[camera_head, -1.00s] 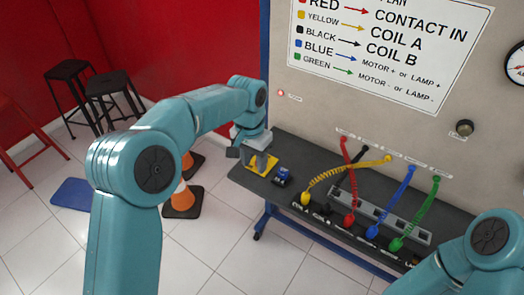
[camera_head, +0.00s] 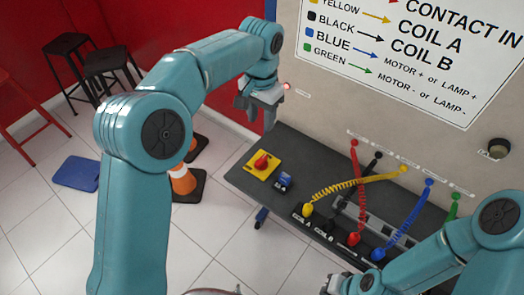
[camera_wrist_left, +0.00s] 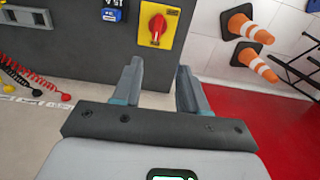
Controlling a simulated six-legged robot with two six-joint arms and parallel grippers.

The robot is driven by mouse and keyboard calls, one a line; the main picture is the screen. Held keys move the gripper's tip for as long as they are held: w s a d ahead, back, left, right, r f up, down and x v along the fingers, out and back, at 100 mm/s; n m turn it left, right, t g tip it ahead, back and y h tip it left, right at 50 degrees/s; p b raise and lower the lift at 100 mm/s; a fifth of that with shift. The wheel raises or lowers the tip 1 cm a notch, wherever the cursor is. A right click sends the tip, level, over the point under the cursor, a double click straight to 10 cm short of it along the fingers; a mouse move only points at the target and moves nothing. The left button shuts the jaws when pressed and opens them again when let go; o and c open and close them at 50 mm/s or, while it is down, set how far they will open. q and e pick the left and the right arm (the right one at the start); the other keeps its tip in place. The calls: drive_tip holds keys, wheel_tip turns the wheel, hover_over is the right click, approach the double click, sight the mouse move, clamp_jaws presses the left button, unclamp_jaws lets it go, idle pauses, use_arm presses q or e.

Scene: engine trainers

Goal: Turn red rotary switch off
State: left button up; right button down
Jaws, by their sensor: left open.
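The red rotary switch (camera_head: 262,161) sits on a yellow plate (camera_head: 251,169) at the left end of the dark bench. It also shows in the left wrist view (camera_wrist_left: 157,28), at the top, beyond the fingers, with its red handle upright in that picture. My left gripper (camera_head: 255,112) is open and empty, raised above and behind the switch near the wall panel. In the left wrist view its two fingers (camera_wrist_left: 160,88) are spread apart and touch nothing. My right gripper (camera_head: 335,283) is at the bottom edge in the head view, partly cut off; its jaws are unclear.
A small blue device (camera_head: 285,181) sits right of the switch. Coiled yellow, red, blue and green cables run from the bench (camera_head: 300,150) to the wall panel. An orange cone (camera_head: 183,180) and stools (camera_head: 115,75) stand on the floor at left.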

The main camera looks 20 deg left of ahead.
use_arm(q)
wheel_tip(320, 180, down, 2)
drive_tip(key=s, duration=0.2)
hover_over(261, 160)
drive_tip(key=f, duration=0.4)
drive_tip(key=f+p, duration=0.1)
drive_tip(key=f, duration=0.2)
drive_tip(key=shift+w, duration=0.3)
drive_tip(key=f, duration=0.2)
drive_tip(key=s+f, duration=0.1)
drive_tip(key=f, duration=0.1)
drive_tip(key=shift+d+p, duration=0.1)
drive_tip(key=shift+p, duration=0.3)
drive_tip(key=shift+w+f, duration=0.3)
drive_tip(key=shift+f, duration=0.65)
drive_tip(key=shift+w+f, duration=0.2)
drive_tip(key=shift+s+r, duration=0.15)
drive_tip(key=shift+s, duration=0.1)
drive_tip(key=shift+s+r, duration=0.1)
drive_tip(key=shift+s, duration=0.05)
drive_tip(key=shift+c, duration=0.9)
drive_tip(key=c, duration=0.6)
clamp_jaws()
use_arm(e)
drive_tip(key=shift+s+d+r, duration=0.15)
drive_tip(key=shift+s+r, duration=0.1)
drive_tip(key=shift+r, duration=0.3)
drive_tip(key=shift+s+d+r, duration=0.1)
drive_tip(key=shift+s+r, duration=0.15)
drive_tip(key=shift+r, duration=0.3)
